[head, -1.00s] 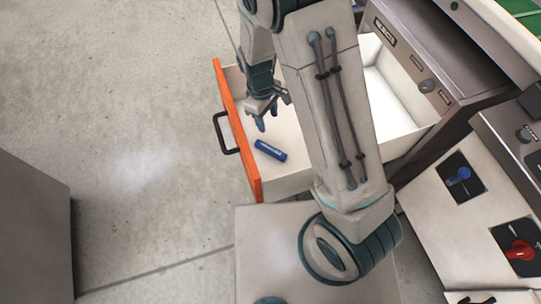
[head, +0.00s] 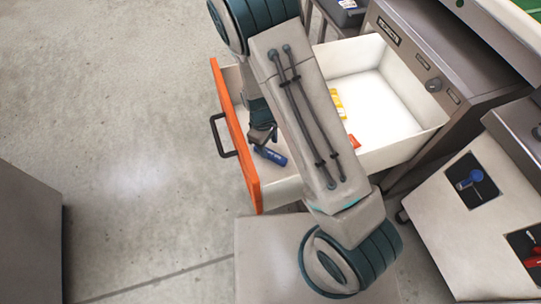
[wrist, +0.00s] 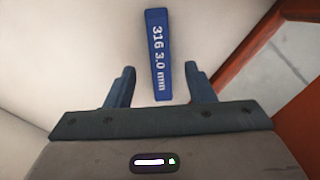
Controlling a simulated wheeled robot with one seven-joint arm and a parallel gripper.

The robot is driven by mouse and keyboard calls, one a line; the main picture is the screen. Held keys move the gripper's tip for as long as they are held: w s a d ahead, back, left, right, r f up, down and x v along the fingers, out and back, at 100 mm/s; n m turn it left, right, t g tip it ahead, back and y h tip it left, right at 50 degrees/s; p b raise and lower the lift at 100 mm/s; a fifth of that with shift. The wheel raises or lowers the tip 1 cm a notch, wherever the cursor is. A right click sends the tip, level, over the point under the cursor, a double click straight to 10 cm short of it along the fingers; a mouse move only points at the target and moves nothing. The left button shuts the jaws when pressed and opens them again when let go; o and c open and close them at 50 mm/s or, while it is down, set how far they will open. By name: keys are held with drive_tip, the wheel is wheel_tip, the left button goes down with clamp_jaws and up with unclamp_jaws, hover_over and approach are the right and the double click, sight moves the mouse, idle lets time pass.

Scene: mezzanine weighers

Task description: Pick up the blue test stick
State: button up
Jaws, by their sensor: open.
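The blue test stick (head: 270,156) lies on the floor of the open drawer (head: 402,146), close to its orange front. In the wrist view the blue test stick (wrist: 157,55) shows white lettering "316 3.0 mm" and points away from me. My gripper (wrist: 160,80) is open, and the near end of the stick lies between the lines of its two fingers, with a gap on each side. In the head view my gripper (head: 262,138) is just above the stick, its fingers partly hidden. I cannot tell whether it touches the stick.
The drawer's orange front (head: 236,140) with a black handle (head: 221,136) is close beside my gripper. A yellow item (head: 337,103) and an orange-red item (head: 353,141) lie in the drawer beyond my arm.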

sight(271, 153)
drive_tip(key=f, duration=0.2)
drive_tip(key=f+b, duration=0.1)
drive_tip(key=shift+s+d+f, duration=0.15)
drive_tip(key=shift+d+f, duration=0.1)
drive_tip(key=shift+f, duration=0.1)
drive_tip(key=shift+r, duration=0.1)
clamp_jaws()
